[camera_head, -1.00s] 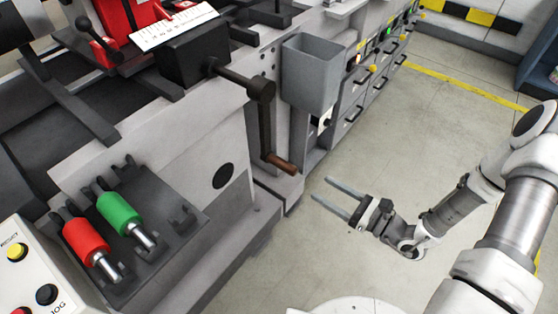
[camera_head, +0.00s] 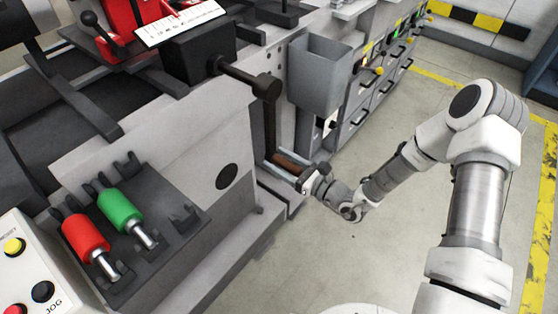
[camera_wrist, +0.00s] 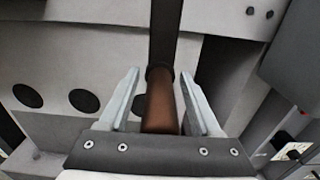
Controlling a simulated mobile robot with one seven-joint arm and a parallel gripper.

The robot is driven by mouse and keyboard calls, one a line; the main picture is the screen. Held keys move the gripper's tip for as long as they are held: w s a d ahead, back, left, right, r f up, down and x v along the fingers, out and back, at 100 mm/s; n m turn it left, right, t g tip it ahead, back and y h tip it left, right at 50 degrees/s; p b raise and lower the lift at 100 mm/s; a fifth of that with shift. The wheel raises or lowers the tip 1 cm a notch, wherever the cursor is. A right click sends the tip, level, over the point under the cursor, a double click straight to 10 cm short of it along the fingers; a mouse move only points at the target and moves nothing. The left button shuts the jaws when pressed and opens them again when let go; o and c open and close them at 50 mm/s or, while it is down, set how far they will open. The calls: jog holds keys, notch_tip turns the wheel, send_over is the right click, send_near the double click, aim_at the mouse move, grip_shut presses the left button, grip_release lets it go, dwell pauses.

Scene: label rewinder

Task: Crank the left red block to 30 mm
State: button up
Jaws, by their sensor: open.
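The left red block (camera_head: 118,22) sits on the machine at the top left, beside a white scale (camera_head: 182,22) whose marks are too small to read. A dark crank arm (camera_head: 269,125) hangs down from a shaft on a black housing (camera_head: 200,55). Its brown handle (camera_head: 291,160) is at the lower end. My gripper (camera_head: 277,163) is open around the handle. In the wrist view the brown handle (camera_wrist: 160,105) lies between the two fingers of my gripper (camera_wrist: 160,75), with a gap visible on the left and the right finger closer.
A grey bin (camera_head: 320,75) hangs on the machine right of the crank. A red roller (camera_head: 85,235) and a green roller (camera_head: 120,207) rest on a dark rack (camera_head: 165,190) at lower left. A control box (camera_head: 25,262) stands at the left edge.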

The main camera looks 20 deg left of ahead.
jog(key=shift+a, duration=0.1)
grip_shut()
dwell(0.3)
dwell(1.1)
